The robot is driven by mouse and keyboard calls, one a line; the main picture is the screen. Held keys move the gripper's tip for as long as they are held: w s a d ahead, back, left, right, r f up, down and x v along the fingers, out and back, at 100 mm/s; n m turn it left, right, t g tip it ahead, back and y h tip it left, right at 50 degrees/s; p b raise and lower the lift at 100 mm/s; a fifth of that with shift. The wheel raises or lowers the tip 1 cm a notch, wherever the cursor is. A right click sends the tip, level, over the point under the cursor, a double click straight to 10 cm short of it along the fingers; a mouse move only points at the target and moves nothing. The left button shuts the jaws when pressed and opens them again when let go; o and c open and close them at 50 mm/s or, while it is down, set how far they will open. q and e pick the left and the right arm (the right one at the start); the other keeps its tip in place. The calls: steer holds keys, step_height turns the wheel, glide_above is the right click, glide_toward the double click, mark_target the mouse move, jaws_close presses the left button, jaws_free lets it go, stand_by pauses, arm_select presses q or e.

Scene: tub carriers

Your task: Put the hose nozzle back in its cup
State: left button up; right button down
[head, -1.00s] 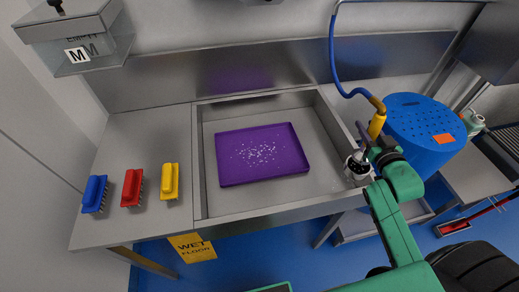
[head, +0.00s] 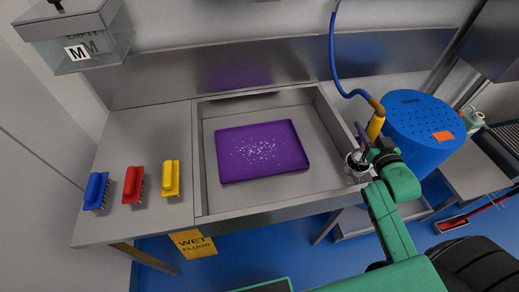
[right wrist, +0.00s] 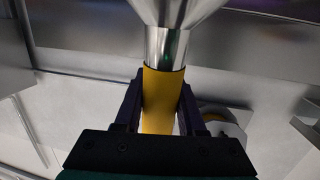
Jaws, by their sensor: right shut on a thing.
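The hose nozzle has a yellow body (head: 375,126) on a blue hose and leans slightly at the right rim of the sink. My right gripper (head: 372,146) is shut on this yellow body. In the right wrist view, the yellow body (right wrist: 158,100) sits between both fingers, with a shiny metal neck and flared end above it in the picture. Just below the gripper in the head view is a round, shiny metal form (head: 355,168) at the sink rim. I cannot tell there where the nozzle's metal end stops and the cup begins. My left gripper is out of view.
A purple tray (head: 225,160) with white bits lies in the sink. Blue, red and yellow brushes (head: 133,184) stand on the left counter. A blue perforated drum (head: 420,120) stands close right of the nozzle. A yellow wet floor sign (head: 192,243) is below the counter.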

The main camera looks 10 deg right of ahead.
steer(key=shift+f+b, duration=0.5)
steer(key=shift+f, duration=0.1)
steer(key=shift+f+b, duration=0.4)
steer(key=shift+f, duration=0.3)
steer(key=shift+f, duration=0.35)
steer(key=shift+f+b, duration=0.6)
